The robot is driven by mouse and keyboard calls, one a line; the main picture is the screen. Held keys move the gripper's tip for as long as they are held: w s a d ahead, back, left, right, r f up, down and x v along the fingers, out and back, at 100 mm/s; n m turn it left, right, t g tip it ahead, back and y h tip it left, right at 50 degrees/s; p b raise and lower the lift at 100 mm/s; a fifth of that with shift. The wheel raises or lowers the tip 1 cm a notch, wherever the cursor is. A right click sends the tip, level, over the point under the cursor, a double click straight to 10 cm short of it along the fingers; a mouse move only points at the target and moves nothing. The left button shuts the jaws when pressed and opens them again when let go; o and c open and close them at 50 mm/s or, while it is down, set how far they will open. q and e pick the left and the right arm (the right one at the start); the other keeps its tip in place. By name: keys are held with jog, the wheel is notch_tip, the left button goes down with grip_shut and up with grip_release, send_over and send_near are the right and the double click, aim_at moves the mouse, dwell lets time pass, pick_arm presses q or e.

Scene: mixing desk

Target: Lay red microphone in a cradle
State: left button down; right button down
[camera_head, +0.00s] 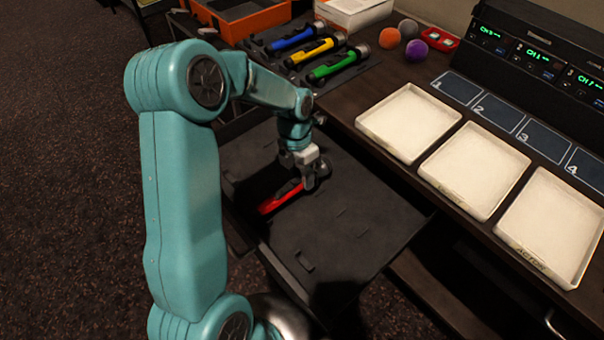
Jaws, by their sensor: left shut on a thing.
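The red microphone (279,199) has a red body with dark parts and lies low over the dark cradle tray (345,243), at its far left part. My left gripper (309,183) is shut on the red microphone near its head end and partly hides it. I cannot tell whether the microphone touches the tray. Blue (293,38), yellow (314,52) and green (338,65) microphones lie side by side on a dark rack at the back. My right gripper is not in view.
White trays (409,122) stand on the desk to the right, beside numbered slots (496,111). Orange (389,38), grey and purple balls sit behind. An orange box (240,17) is at the back. The dark tray's near part is clear.

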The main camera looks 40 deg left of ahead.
pick_arm(q)
jog(key=shift+f+b, duration=0.6)
jog(key=shift+f, duration=0.15)
dwell(0.4)
jog(key=shift+c, duration=1.1)
grip_release()
jog(key=shift+r, duration=0.1)
jog(key=shift+r+p, duration=2.75)
jog(key=shift+r, duration=0.65)
